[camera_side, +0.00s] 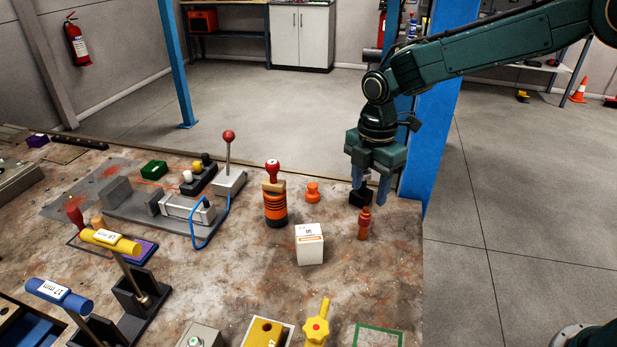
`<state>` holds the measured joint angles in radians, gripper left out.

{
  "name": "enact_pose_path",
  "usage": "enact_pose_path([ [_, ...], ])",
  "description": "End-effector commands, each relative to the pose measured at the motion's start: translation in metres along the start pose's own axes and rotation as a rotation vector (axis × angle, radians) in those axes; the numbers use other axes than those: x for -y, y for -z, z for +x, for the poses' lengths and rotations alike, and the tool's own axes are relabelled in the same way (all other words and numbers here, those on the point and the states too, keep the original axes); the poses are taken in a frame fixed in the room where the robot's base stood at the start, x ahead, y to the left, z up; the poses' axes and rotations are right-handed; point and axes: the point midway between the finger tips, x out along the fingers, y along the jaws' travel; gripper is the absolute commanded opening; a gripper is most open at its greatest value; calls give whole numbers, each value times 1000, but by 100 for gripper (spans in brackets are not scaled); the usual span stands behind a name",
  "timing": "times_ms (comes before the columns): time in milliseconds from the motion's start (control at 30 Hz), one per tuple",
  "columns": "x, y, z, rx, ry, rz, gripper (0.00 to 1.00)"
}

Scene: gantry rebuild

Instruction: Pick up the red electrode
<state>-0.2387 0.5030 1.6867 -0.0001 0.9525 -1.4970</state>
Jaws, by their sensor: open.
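I cannot tell for sure which thing is the red electrode. A small orange-red peg-like piece (364,224) stands upright on the worktable, just in front of my gripper. A red-topped piece (272,166) stands on an orange-and-black banded cylinder (276,206) further left. My gripper (370,188) points down at the table's right side, its jaws open. A small black block (360,198) sits at the left finger, partly hidden by it. I cannot tell whether they touch. I see nothing held in the jaws.
A white labelled cube (309,244) and a small orange knob (313,192) stand left of my gripper. A red-balled lever (229,138) rises further left. A blue post (440,110) stands behind the arm. The worktable's (400,270) right edge is close; its surface there is bare.

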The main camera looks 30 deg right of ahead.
Motion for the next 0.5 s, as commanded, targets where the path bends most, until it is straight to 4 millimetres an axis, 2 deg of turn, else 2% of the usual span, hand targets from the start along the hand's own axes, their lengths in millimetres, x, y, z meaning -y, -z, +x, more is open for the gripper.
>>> enact_pose_path([
  [100, 0, 0, 20, 0, 3, 0, 49],
  [300, 0, 0, 44, 0, 2, 1, 49],
  [500, 0, 0, 52, 0, -1, 1, 49],
])
